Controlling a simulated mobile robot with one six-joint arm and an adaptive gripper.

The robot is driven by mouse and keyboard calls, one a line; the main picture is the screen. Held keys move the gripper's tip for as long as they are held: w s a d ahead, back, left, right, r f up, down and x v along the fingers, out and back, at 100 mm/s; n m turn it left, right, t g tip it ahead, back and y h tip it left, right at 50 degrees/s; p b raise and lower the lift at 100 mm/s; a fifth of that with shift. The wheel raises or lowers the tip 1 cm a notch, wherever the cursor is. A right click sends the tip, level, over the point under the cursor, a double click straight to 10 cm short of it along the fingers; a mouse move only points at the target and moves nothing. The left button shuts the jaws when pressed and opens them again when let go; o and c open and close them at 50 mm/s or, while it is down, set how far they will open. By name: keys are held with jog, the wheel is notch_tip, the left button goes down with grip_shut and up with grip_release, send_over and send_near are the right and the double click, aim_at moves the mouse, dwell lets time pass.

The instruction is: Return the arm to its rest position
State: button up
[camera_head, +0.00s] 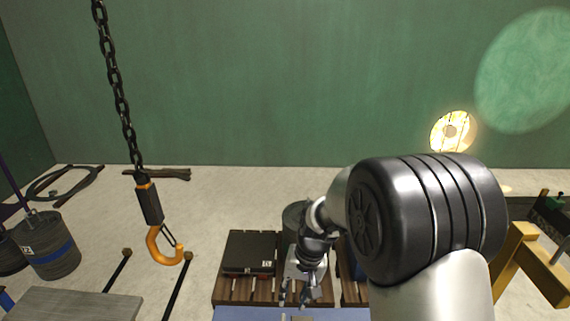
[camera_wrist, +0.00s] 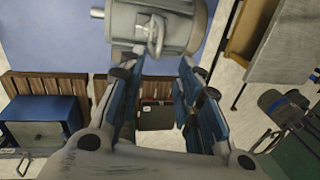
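My arm reaches forward from the lower right in the head view, its large dark joint hiding part of the scene. My gripper (camera_head: 292,296) points down above a blue surface (camera_head: 245,314) at the bottom edge. In the wrist view my gripper (camera_wrist: 161,66) is open, its two blue-and-black fingers apart with nothing held between them. A grey motor-like body with a lifting eye (camera_wrist: 155,25) lies on the blue surface (camera_wrist: 50,35), beyond the fingertips. I cannot tell how far it is from the fingertips.
A chain with an orange hook (camera_head: 163,247) hangs at left. A black case (camera_head: 250,252) lies on a wooden pallet (camera_head: 232,290). A blue cabinet (camera_wrist: 40,122) shows in the wrist view. A yellow stand (camera_head: 518,250) and lit lamp (camera_head: 452,131) are at right. Drums (camera_head: 48,245) stand at left.

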jog(key=s+d+r+t, duration=0.1)
jog(key=s+d+r, duration=0.25)
jog(key=r, duration=0.65)
jog(key=s+d+r+t, duration=0.1)
jog(key=s+d+r, duration=0.1)
jog(key=s, duration=0.5)
jog(key=s+d+r+t+h, duration=0.1)
jog(key=s+d+r, duration=0.2)
jog(key=s, duration=0.4)
jog(key=s+d+r+n+t+h, duration=0.1)
jog(key=s+d+r, duration=0.1)
jog(key=s+r, duration=0.2)
jog(key=s, duration=0.3)
jog(key=shift+s+d+r, duration=0.2)
jog(key=shift+s+d, duration=0.05)
jog(key=shift+d, duration=0.1)
